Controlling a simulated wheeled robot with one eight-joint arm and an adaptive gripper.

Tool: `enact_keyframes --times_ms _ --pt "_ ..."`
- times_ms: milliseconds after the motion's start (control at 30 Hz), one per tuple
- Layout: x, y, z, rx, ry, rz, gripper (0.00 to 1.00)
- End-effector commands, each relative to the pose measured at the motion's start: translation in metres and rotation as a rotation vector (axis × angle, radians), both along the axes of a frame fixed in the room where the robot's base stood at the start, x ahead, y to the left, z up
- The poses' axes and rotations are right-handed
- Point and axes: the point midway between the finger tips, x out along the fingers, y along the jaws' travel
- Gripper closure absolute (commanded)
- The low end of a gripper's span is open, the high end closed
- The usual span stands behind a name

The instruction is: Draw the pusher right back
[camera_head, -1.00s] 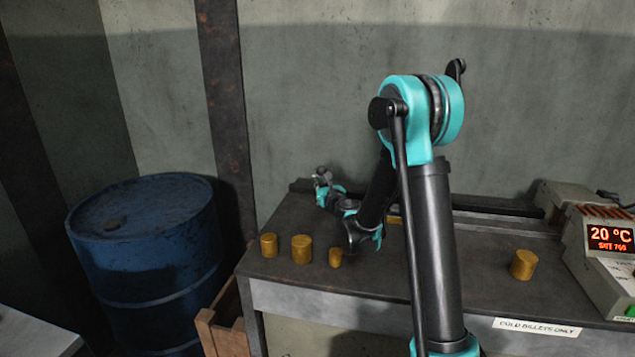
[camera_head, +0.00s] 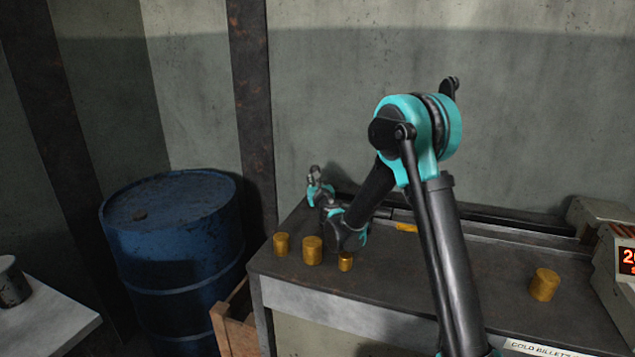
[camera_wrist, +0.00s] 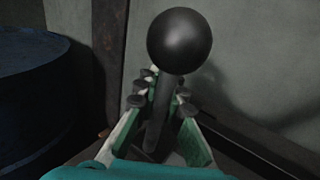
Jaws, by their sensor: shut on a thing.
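The pusher's upright handle shows in the wrist view as a dark stem with a round black ball knob (camera_wrist: 180,42) on top. My gripper (camera_wrist: 160,95) is shut around the stem below the knob. In the head view my gripper (camera_head: 316,190) is small, at the back left end of the bench, by the left end of a dark rail (camera_head: 500,220) along the wall. The pusher's lower part is hidden by my gripper and arm.
Several brass billets, one of them here (camera_head: 312,250), stand on the dark bench (camera_head: 450,285). A yellow piece (camera_head: 406,227) lies near the rail. A heater with a red display (camera_head: 620,255) is at right. A blue drum (camera_head: 175,245) and wooden crate (camera_head: 235,322) stand left of the bench.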

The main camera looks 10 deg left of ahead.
Motion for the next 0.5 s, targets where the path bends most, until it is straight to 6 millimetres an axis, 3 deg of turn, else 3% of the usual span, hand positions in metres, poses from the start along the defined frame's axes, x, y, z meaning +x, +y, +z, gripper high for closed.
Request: enact_keyframes --times_ms 100,133,233,500 --pt "0.0002 -0.0005 0.0000 0.000 0.000 0.000 1.00" --pt "0.0001 -0.0005 0.0000 0.000 0.000 0.000 0.89" --pt "0.0000 -0.0004 0.0000 0.000 0.000 0.000 0.76" --pt "-0.0005 -0.0004 0.0000 0.000 0.000 0.001 0.76"
